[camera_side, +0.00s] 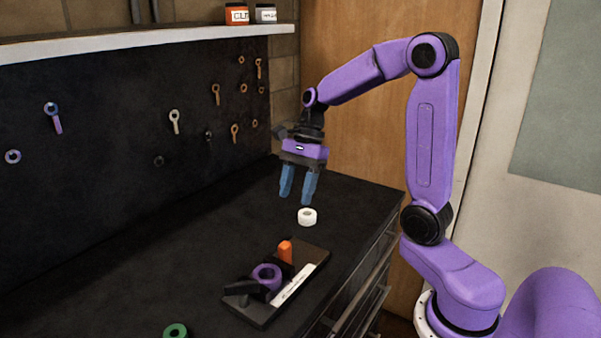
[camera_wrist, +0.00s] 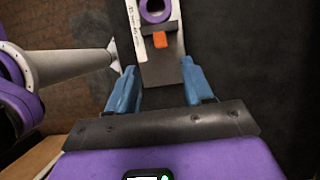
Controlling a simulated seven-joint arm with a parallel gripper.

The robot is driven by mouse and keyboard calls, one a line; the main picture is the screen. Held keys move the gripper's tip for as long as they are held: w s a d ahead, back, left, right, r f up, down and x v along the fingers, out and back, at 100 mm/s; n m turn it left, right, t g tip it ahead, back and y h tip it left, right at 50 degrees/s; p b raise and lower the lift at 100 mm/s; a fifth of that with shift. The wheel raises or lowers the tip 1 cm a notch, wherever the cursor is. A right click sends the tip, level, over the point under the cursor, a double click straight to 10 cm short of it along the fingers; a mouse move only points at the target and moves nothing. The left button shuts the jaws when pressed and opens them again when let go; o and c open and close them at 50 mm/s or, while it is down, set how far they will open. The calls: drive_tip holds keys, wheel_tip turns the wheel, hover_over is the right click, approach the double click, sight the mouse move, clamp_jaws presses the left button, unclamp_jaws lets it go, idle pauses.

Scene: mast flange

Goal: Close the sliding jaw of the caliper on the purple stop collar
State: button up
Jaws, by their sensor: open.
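The caliper fixture lies on the bench in the side view, with a dark base board (camera_side: 313,257), a white scale strip (camera_side: 292,287) and a black jaw piece (camera_side: 240,288). The purple stop collar (camera_side: 258,276) sits on it beside the black jaw. An upright orange piece (camera_side: 285,250) stands behind the collar, apparently on the sliding jaw. My gripper (camera_side: 297,198) is open and empty, above and behind the fixture, fingers down. In the wrist view, the purple collar (camera_wrist: 157,19) and orange piece (camera_wrist: 160,40) show beyond my open fingers (camera_wrist: 160,88); the fixture's far end is cut off.
A white ring (camera_side: 307,216) lies on the bench below my gripper, behind the fixture. A green ring (camera_side: 175,331) is at the front edge of the picture. A dark pegboard with hanging tools (camera_side: 174,121) and a shelf (camera_side: 150,40) border the left. The bench left of the fixture is clear.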

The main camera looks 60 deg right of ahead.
drive_tip(key=shift+v, duration=1.95)
drive_tip(key=s+a+f+n+h, duration=0.1)
drive_tip(key=s+a+f+n, duration=0.1)
drive_tip(key=s+n, duration=0.5)
drive_tip(key=s+a+f+n+h, duration=0.1)
drive_tip(key=s+a+f+n, duration=0.2)
drive_tip(key=n, duration=1)
drive_tip(key=s+a+f+n+h, duration=0.2)
drive_tip(key=s+a+n, duration=0.4)
drive_tip(key=s+n, duration=0.4)
drive_tip(key=s, duration=0.2)
drive_tip(key=shift+s+a+f+n, duration=0.2)
drive_tip(key=shift+s+n, duration=0.1)
